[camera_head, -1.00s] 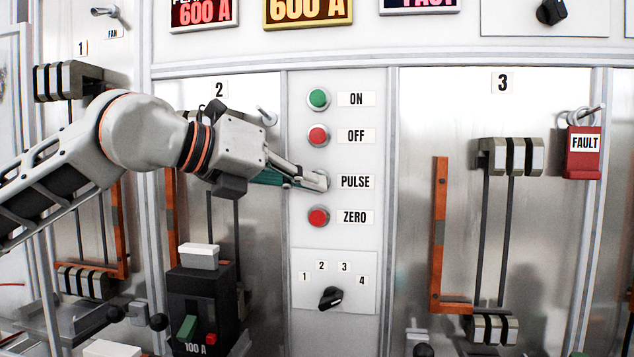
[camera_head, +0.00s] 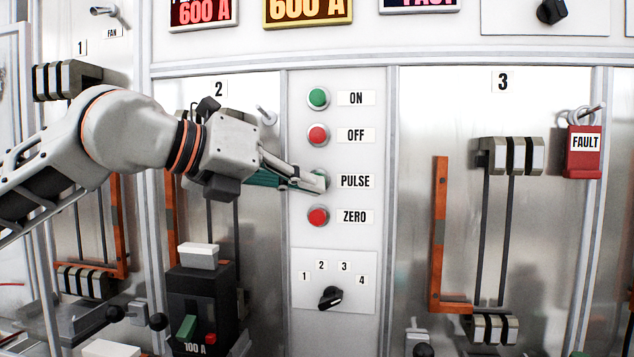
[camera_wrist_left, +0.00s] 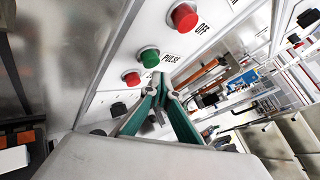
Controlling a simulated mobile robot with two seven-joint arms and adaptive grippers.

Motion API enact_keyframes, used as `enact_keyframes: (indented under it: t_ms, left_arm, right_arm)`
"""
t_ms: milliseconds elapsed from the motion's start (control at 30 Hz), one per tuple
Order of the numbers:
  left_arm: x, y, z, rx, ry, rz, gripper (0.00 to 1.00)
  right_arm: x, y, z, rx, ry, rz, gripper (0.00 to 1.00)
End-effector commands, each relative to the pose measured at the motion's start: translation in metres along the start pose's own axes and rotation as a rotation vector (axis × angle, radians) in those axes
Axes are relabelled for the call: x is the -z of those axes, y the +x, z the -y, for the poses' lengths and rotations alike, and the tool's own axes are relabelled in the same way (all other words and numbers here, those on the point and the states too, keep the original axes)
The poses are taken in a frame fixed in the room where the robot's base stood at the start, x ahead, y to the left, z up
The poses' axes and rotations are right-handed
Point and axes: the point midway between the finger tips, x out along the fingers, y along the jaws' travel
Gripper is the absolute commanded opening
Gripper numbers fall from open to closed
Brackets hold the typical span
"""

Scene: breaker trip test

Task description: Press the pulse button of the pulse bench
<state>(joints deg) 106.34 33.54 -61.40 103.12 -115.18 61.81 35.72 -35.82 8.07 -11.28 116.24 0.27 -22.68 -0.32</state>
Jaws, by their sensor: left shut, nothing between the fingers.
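The pulse button (camera_head: 320,174) is green, beside the PULSE label (camera_head: 355,181) on the narrow middle panel. In the head view, my left gripper's fingertips (camera_head: 317,184) cover most of it. In the left wrist view, the pulse button (camera_wrist_left: 149,57) shows whole, and my left gripper (camera_wrist_left: 163,88) is shut and empty, with its tips just below and right of the button. I cannot tell whether the tips touch the panel. My right gripper is in neither view.
The red OFF button (camera_head: 318,135) and green ON button (camera_head: 318,98) sit above; the red ZERO button (camera_head: 318,217) sits close below. A black selector knob (camera_head: 330,297) is lower down. A black breaker (camera_head: 200,310) stands below my left arm.

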Motion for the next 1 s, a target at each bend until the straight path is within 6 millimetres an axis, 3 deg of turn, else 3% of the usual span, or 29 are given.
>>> enact_keyframes:
  t_ms: [533, 1000]
  left_arm:
    - [0.023, -0.031, 0.023, 0.001, 0.001, 0.0, 0.0]
    - [0.025, -0.034, 0.025, 0.0, 0.0, 0.0, 0.0]
  right_arm:
    - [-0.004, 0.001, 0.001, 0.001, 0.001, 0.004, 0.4]
    - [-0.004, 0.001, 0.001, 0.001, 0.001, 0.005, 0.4]
